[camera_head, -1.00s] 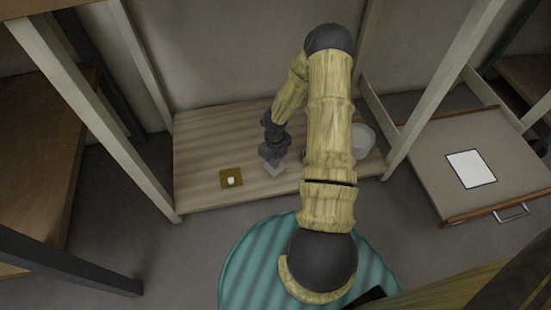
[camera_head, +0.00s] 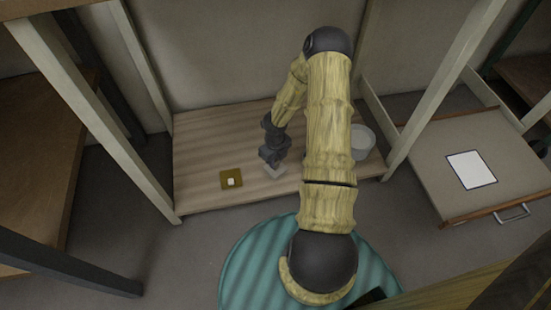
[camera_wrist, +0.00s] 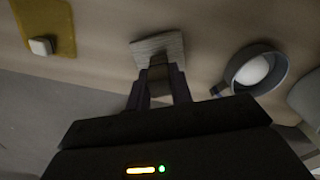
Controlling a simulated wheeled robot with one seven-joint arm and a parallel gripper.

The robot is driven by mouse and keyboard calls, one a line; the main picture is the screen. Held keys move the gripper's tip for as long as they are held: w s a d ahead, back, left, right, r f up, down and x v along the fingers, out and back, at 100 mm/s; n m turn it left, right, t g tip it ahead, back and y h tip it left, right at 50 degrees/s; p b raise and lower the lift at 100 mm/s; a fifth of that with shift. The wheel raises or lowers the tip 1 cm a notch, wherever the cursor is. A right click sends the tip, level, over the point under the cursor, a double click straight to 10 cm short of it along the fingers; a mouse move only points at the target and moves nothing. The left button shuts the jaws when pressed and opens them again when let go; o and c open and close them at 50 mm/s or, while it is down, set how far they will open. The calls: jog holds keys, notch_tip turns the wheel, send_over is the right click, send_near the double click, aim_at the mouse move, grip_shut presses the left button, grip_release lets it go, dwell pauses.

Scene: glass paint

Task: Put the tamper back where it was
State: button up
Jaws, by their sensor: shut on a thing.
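My gripper (camera_head: 273,158) is over the low wooden shelf board (camera_head: 205,135), pointing down. In the wrist view its two dark fingers (camera_wrist: 157,78) are shut on what I take to be the tamper (camera_wrist: 157,47), a piece with a pale grey, square, grained end. This square end sticks out past the fingertips, and the part between the fingers is mostly hidden. The tamper's pale end also shows under the gripper in the head view (camera_head: 275,172). I cannot tell whether it touches the board.
A mustard square mat (camera_head: 225,185) with a small white piece (camera_head: 231,182) lies left of the gripper. A grey round vessel (camera_wrist: 235,68) holding something white is on the right in the wrist view. A whitish container (camera_head: 363,142) stands right of my arm. Upright posts flank the board.

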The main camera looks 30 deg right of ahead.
jog(key=shift+f+p, duration=0.35)
jog(key=shift+f, duration=0.05)
dwell(1.1)
jog(key=shift+a+f, duration=0.1)
jog(key=shift+f, duration=0.05)
jog(key=o, duration=1)
notch_tip(320, 180, up, 8)
jog(key=p, duration=0.5)
jog(key=shift+f, duration=0.2)
jog(key=shift+f, duration=0.1)
